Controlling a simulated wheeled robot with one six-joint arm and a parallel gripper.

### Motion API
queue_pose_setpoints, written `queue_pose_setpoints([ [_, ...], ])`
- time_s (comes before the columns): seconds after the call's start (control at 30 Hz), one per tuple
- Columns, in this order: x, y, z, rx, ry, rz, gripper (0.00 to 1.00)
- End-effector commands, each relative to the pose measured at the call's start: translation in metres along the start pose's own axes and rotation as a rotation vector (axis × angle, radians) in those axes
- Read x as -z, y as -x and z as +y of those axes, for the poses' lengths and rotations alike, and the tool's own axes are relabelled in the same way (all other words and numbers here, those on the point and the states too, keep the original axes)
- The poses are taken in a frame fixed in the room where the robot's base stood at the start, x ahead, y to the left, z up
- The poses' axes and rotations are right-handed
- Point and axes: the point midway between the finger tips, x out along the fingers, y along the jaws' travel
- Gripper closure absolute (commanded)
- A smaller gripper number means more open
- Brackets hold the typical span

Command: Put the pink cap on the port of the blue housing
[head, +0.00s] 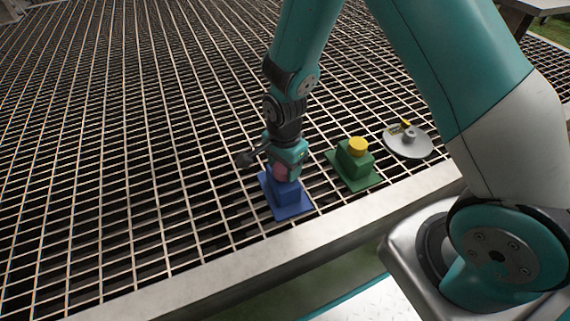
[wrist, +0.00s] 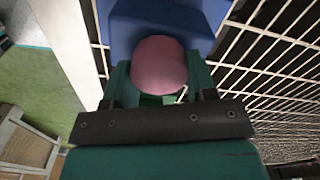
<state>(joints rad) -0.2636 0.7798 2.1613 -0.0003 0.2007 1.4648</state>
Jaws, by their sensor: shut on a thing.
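The blue housing (head: 288,196) stands on its flat blue base on the metal grating, near the grating's front edge. My gripper (head: 284,170) is directly above it, pointing down. The gripper is shut on the pink cap (head: 279,170), which shows between the green fingers in the wrist view (wrist: 159,65). In the wrist view the blue housing (wrist: 150,22) lies just beyond the cap. The port is hidden behind the cap and gripper. I cannot tell whether the cap touches the housing.
A green housing (head: 354,164) with a yellow cap (head: 357,145) stands close to the right of the blue one. Further right is a round grey disc (head: 409,141) with a small knob and a yellow mark. The grating to the left is clear.

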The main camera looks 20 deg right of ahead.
Motion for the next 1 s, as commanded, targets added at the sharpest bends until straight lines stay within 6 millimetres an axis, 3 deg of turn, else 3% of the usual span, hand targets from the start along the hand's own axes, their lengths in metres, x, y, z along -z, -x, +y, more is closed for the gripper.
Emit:
queue_pose_setpoints([
  [0.47,0.000,-0.004,0.000,0.000,0.000,0.000,0.67],
  [0.5,0.000,-0.004,0.000,0.000,0.000,0.000,0.39],
  [0.6,0.000,-0.004,0.000,0.000,0.000,0.000,0.19],
  [0.87,0.000,-0.003,0.000,0.000,0.000,0.000,0.19],
  [1.0,0.000,0.009,-0.001,0.003,0.000,0.000,0.19],
])
